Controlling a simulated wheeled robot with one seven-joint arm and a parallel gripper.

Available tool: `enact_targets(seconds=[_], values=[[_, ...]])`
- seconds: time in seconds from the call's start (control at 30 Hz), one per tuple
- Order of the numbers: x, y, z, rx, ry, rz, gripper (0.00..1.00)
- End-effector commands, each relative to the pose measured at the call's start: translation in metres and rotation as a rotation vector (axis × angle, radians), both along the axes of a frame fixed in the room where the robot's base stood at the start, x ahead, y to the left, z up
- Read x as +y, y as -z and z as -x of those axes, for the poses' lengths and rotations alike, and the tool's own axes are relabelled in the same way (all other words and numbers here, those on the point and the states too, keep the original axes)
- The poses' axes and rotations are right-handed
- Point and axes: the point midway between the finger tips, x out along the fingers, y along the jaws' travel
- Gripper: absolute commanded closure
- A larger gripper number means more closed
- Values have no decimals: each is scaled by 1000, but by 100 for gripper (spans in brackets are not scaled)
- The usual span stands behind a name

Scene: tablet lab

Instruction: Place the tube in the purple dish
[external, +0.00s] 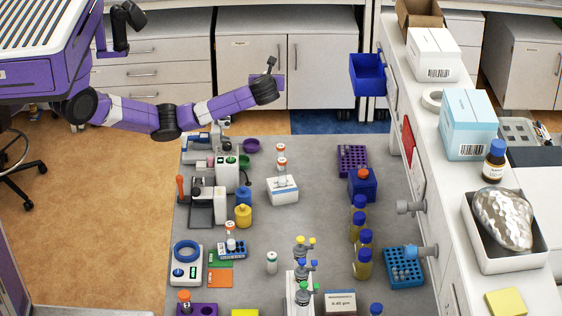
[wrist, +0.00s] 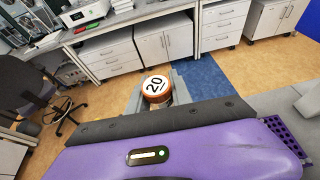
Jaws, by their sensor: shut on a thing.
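My gripper (external: 268,75) is raised at the end of my purple arm, beyond the far edge of the bench in the external view. In the wrist view my gripper (wrist: 156,98) is shut on a tube (wrist: 156,84), seen from its end as an orange cap with a white top marked "20". The rest of the tube is hidden there, and I cannot make it out clearly in the external view. The purple dish (external: 251,145) is on the far left part of the bench, below and left of my gripper, apart from it.
A green dish (external: 244,161) and a white device (external: 227,172) are near the purple dish. Amber-yellow bottles (external: 362,262) and a purple rack (external: 352,158) are farther right. A blue bin (external: 367,75) hangs at the counter.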

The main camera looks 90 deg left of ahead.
Motion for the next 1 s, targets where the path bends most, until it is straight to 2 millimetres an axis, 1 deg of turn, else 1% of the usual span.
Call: enact_targets(seconds=[0.03, 0.1, 0.2, 0.3, 0.37, 0.47, 0.53, 1.0], values=[[15, 10, 13, 3, -53, 4, 100], [32, 20, 29, 3, -116, 2, 100], [50, 32, 47, 0, -185, 2, 100], [60, 40, 60, -1, -227, 0, 100], [63, 43, 64, -1, -242, -1, 100], [66, 54, 67, 0, -251, -1, 100], [66, 67, 68, 1, -253, 0, 100], [65, 179, 67, 3, -249, -1, 100]])
